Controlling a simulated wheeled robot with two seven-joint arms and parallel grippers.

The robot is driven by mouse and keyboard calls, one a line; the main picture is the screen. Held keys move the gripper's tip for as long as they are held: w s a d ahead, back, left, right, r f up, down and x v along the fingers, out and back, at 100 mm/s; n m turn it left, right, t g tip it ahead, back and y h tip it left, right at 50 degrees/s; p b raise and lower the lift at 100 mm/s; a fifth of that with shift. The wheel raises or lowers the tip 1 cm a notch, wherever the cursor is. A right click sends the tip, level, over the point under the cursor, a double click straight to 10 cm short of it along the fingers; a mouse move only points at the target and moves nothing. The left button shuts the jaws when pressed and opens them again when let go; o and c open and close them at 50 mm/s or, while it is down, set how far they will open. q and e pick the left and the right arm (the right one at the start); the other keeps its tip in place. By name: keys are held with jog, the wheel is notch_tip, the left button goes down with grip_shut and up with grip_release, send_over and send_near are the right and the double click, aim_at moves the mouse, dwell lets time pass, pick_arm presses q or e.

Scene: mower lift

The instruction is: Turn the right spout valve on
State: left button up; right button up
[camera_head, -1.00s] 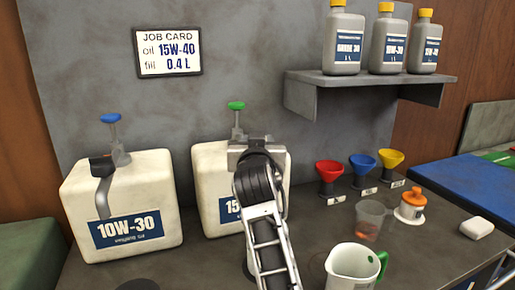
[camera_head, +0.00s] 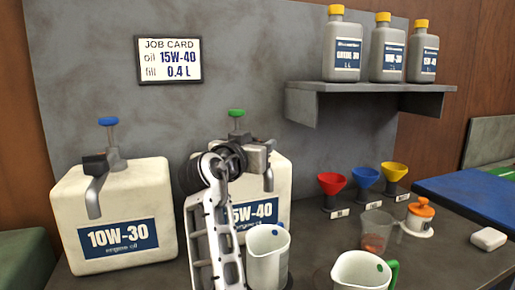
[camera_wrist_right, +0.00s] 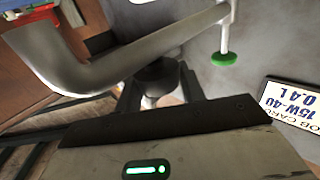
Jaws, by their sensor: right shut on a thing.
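The right spout belongs to the white 15W-40 container (camera_head: 272,190), which has a green knob (camera_head: 236,113) on top. Its grey nozzle (camera_head: 268,179) points down. My right gripper (camera_head: 246,152) is at the spout's valve. In the right wrist view its fingers (camera_wrist_right: 160,88) are shut on a dark rounded part, seemingly the valve handle (camera_wrist_right: 157,75). The grey spout pipe (camera_wrist_right: 130,55) bends past it, and the green knob (camera_wrist_right: 226,58) shows beyond. My gripper and arm hide part of the valve, so its angle is unclear. My left gripper is not in view.
A white jug (camera_head: 266,262) stands below the right nozzle, partly behind my arm. Another jug with a green handle (camera_head: 391,274) is at front right. The 10W-30 container (camera_head: 75,215) stands left. Coloured funnels and a clear cup (camera_head: 376,228) are at right.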

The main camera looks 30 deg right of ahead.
jog(key=o, duration=1)
jog(key=shift+c, duration=0.2)
notch_tip(320, 180, up, 3)
jog(key=shift+f, duration=0.15)
jog(key=s+a+r+b, duration=0.2)
jog(key=s+a+r, duration=0.5)
jog(key=s+r, duration=0.3)
jog(key=shift+s+a+r, duration=0.15)
jog(key=shift+s+a, duration=0.05)
jog(key=shift+s, duration=0.8)
jog(key=shift+w+d, duration=0.1)
